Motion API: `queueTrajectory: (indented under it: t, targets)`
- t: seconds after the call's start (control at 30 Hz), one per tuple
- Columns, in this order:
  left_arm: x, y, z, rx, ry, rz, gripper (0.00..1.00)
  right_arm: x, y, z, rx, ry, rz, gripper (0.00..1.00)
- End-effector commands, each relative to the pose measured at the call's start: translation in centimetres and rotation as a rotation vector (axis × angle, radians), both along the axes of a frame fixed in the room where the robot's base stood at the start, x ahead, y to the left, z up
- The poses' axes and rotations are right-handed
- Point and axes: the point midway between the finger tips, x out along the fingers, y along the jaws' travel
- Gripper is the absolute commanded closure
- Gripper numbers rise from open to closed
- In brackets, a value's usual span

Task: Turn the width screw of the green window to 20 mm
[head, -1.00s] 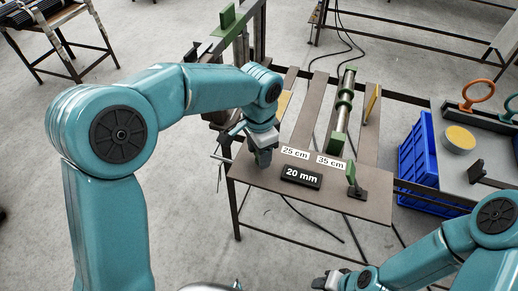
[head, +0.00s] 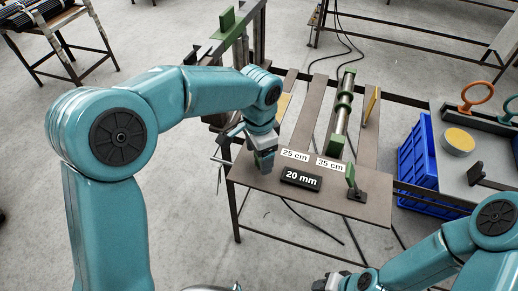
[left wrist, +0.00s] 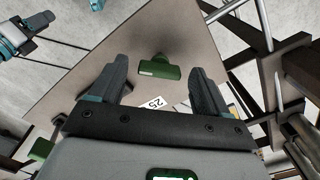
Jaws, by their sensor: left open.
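A black sign reading "20 mm" (head: 300,179) lies on the near part of the brown bench top (head: 345,206) in the head view. My left gripper (head: 265,168) points down over the bench just left of the sign. In the left wrist view its two fingers are apart, with a green T-shaped piece (left wrist: 158,69) showing between and beyond them; I cannot tell whether it is the width screw. A thin metal bar (head: 219,176) shows left of the gripper. The green window is not clearly identifiable. My right gripper (head: 326,282) is partly visible at the bottom edge.
Labels "25 cm" (head: 295,155) and "35 cm" (head: 329,164) lie behind the sign. A metal rod with green fittings (head: 340,118) runs along the bench. A green plate on a black foot (head: 351,174) stands to the right. A blue crate (head: 417,160) is beyond the bench's right side.

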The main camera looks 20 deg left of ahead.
Motion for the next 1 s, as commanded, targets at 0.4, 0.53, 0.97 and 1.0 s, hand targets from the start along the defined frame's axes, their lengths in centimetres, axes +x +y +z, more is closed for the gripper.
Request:
queueTrajectory:
  t: [0.4, 0.53, 0.97, 1.0]
  targets:
    - [0.1, -0.1, 7.9, -0.002, -0.008, -0.001, 0.23, 0.0, 0.0, -0.1, 0.0, 0.0, 0.0, 0.57]
    - [0.0, -0.1, 11.3, -0.002, -0.006, 0.0, 0.23, 0.0, 0.0, 0.1, 0.0, 0.0, 0.0, 0.57]
    - [0.0, 0.0, 16.4, -0.001, -0.002, -0.001, 0.23, 0.0, 0.0, 0.6, 0.0, 0.0, 0.0, 0.57]
    - [0.0, 0.0, 16.4, -0.001, -0.001, -0.001, 0.23, 0.0, 0.0, 0.6, 0.0, 0.0, 0.0, 0.57]
